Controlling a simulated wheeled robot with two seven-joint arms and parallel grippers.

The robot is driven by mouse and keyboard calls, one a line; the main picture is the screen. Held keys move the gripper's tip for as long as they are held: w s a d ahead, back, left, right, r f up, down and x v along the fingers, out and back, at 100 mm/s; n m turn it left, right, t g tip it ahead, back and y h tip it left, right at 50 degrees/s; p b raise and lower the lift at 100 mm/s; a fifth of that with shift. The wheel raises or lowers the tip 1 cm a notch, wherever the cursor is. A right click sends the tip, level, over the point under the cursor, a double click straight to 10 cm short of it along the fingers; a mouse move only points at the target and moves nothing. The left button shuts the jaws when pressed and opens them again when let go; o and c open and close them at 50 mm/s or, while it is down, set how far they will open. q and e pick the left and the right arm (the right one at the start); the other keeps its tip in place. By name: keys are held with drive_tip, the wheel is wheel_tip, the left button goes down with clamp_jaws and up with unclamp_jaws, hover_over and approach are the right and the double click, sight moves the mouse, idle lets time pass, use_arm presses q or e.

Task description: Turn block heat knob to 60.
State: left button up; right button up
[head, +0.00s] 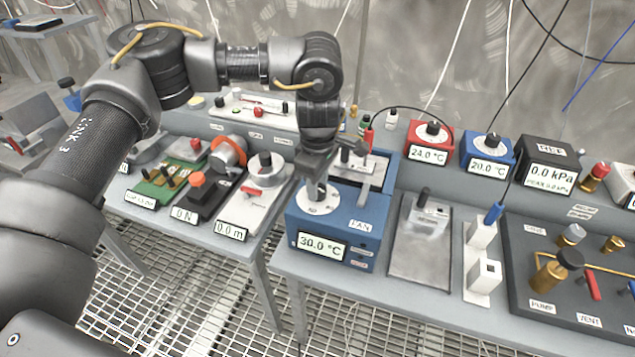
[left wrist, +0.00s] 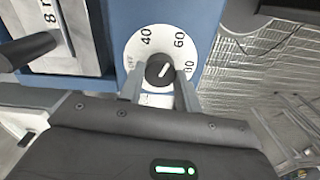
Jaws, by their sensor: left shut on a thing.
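The block heat knob is a small black knob with a white mark, shown in the left wrist view (left wrist: 160,70) on a white dial (left wrist: 146,41). The dial reads 40, 60 and other partly covered marks. The white mark slants up and right, roughly toward 60. In the head view the dial (head: 311,207) sits on top of a blue box (head: 365,226) with a 30.0 °C display (head: 321,246).
A metal block (head: 371,170) stands on the box behind the dial. A grey plate with a small device (head: 420,240) lies to the right. A 0.0 m instrument (head: 250,207) stands on the left bench, across a gap over grating (head: 190,290).

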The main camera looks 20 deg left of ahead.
use_arm(q)
drive_tip(key=shift+m, duration=0.6)
drive_tip(key=shift+d, duration=0.1)
drive_tip(key=o, duration=1)
drive_tip(key=shift+c, duration=0.2)
wheel_tip(320, 180, up, 11)
drive_tip(key=shift+b, duration=0.4)
drive_tip(key=shift+f, duration=0.2)
